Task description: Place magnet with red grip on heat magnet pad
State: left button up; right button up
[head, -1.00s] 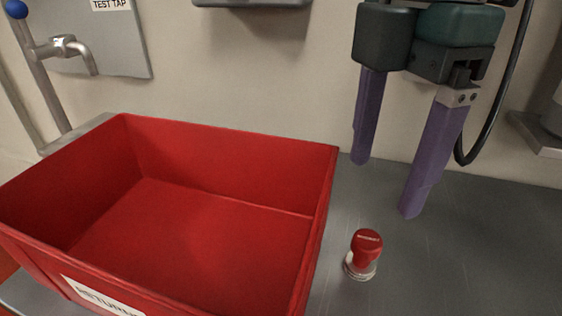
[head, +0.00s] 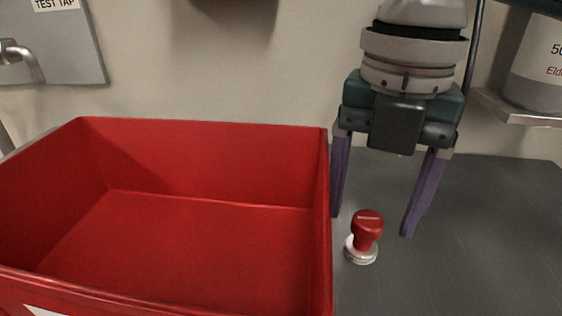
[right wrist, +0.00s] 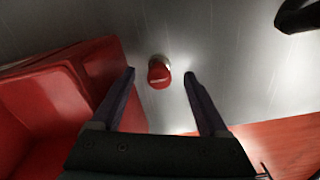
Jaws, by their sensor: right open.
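The magnet with red grip (head: 366,231) stands upright on the grey bench to the right of the red bin. It has a red knob on top and a pale round base. In the right wrist view the magnet (right wrist: 159,72) shows between and beyond the fingertips. My right gripper (head: 372,225) is open and empty, its two purple fingers pointing down, one towards each side of the magnet. In the right wrist view the right gripper (right wrist: 160,75) has its fingers apart, touching nothing that I can see. No heat magnet pad can be made out. My left gripper is not in view.
A large empty red bin (head: 328,170) fills the left, its right wall close to my right gripper's left finger. The grey bench (head: 490,240) is clear at right. A shelf (head: 520,112) with a labelled container (head: 540,65) is at upper right.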

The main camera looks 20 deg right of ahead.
aim_at(369, 216)
notch_tip(369, 216, down, 4)
jog(key=shift+r, duration=0.25)
jog(key=shift+c, duration=0.3)
grip_shut()
